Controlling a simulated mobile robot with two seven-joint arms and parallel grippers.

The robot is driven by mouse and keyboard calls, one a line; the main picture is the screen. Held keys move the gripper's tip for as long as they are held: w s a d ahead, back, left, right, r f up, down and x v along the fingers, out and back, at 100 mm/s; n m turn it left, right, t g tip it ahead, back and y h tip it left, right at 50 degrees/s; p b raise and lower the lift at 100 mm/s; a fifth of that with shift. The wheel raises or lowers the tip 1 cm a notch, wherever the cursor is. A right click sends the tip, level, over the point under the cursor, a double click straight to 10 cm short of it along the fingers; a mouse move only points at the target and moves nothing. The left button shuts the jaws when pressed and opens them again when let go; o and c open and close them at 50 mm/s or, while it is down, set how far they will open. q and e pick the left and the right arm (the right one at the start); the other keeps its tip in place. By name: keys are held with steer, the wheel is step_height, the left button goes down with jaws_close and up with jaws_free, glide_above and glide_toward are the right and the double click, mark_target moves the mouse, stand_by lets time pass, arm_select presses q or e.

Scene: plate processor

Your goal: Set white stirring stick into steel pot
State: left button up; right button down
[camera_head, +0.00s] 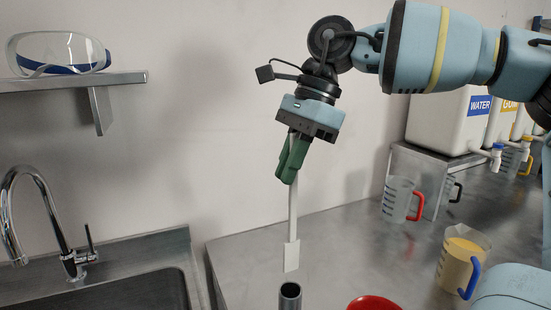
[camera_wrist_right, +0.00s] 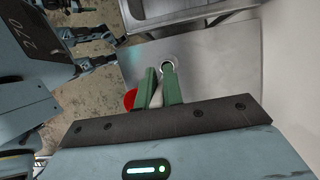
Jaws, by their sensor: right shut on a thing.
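My right gripper (camera_head: 291,157) is shut on the white stirring stick (camera_head: 292,211), above the steel counter. The stick hangs nearly upright, with a flat white paddle at its lower end. The steel pot (camera_head: 290,297) shows as a narrow upright metal cylinder at the bottom edge of the head view, its lower part cut off. The paddle is above the pot's rim and apart from it in the picture. In the right wrist view, the green fingers (camera_wrist_right: 160,88) hold the stick (camera_wrist_right: 156,97), and the round pot rim (camera_wrist_right: 168,60) lies just beyond them. My left gripper is not in view.
A red round object (camera_head: 374,303) stands right of the pot. Measuring jugs with a red handle (camera_head: 397,199) and a blue handle (camera_head: 462,260) stand on the right. A sink with a faucet (camera_head: 72,262) is at left, below a shelf (camera_head: 70,83) with goggles (camera_head: 58,54).

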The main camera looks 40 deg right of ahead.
mark_target(290, 187)
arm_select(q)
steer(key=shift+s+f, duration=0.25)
arm_select(e)
steer(key=shift+s+f, duration=0.15)
steer(key=shift+f, duration=1.75)
arm_select(q)
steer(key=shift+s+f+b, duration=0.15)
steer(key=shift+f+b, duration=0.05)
steer(key=shift+b, duration=0.2)
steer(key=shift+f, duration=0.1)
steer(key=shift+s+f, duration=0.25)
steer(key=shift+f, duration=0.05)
arm_select(e)
steer(key=shift+f, duration=0.25)
arm_select(q)
steer(key=shift+b, duration=0.3)
arm_select(e)
steer(key=shift+f, duration=0.1)
